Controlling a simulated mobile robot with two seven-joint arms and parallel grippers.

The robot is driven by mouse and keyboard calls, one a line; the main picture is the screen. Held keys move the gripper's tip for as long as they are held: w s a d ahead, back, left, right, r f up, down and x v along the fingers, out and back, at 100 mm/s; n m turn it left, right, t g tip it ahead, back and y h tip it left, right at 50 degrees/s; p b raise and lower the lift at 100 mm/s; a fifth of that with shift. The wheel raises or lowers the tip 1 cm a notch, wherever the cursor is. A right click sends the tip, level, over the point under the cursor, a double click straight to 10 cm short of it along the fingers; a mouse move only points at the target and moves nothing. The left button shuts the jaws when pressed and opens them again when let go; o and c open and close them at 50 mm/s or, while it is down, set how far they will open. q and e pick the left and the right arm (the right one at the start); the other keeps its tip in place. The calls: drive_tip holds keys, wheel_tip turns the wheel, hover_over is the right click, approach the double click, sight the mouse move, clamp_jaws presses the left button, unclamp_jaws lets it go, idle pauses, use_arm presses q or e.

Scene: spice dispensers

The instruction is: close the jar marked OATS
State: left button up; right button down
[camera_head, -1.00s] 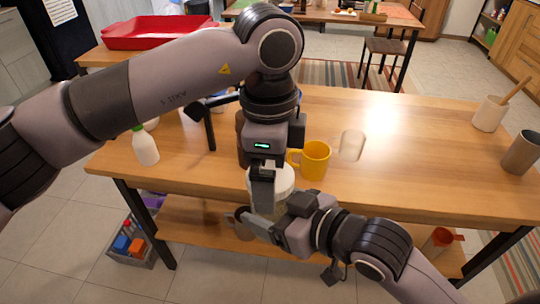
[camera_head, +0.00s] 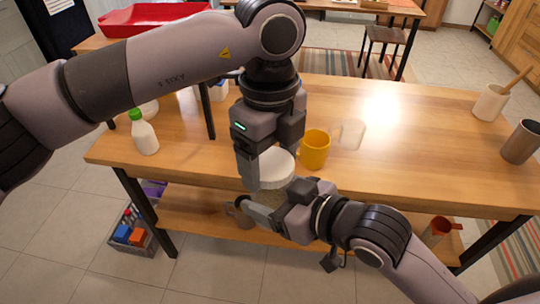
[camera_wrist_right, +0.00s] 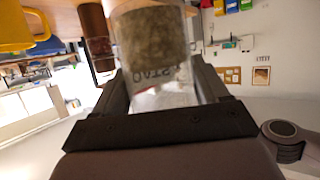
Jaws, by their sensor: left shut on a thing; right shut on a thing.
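The jar marked OATS (camera_wrist_right: 155,45) is a clear jar with grainy tan contents; its lettering appears upside down in the right wrist view. In the head view only a little of the jar (camera_head: 270,199) shows below its round white lid (camera_head: 276,165). My left gripper (camera_head: 255,180) points down from above and is shut on the lid at the jar's top. My right gripper (camera_head: 262,212) comes from the lower right and is shut on the jar's body. The fingers hide the lid's lower edge, so I cannot tell whether it is seated.
A yellow mug (camera_head: 315,150) stands close behind the lid, with a clear glass (camera_head: 351,134) beside it. A white bottle with a green cap (camera_head: 143,133) stands at left. A utensil cup (camera_head: 491,103) and a dark tumbler (camera_head: 521,142) stand at right. The table's (camera_head: 420,150) right-middle is clear.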

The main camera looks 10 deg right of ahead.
use_arm(q)
drive_tip(key=m, duration=0.6)
drive_tip(key=o, duration=1.1)
drive_tip(key=shift+r, duration=2.25)
drive_tip(key=shift+c, duration=0.2)
drive_tip(key=r+n, duration=0.1)
drive_tip(key=n, duration=0.2)
drive_tip(key=shift+r, duration=0.4)
wheel_tip(320, 180, up, 2)
drive_tip(key=n, duration=0.5)
drive_tip(key=shift+r, duration=0.1)
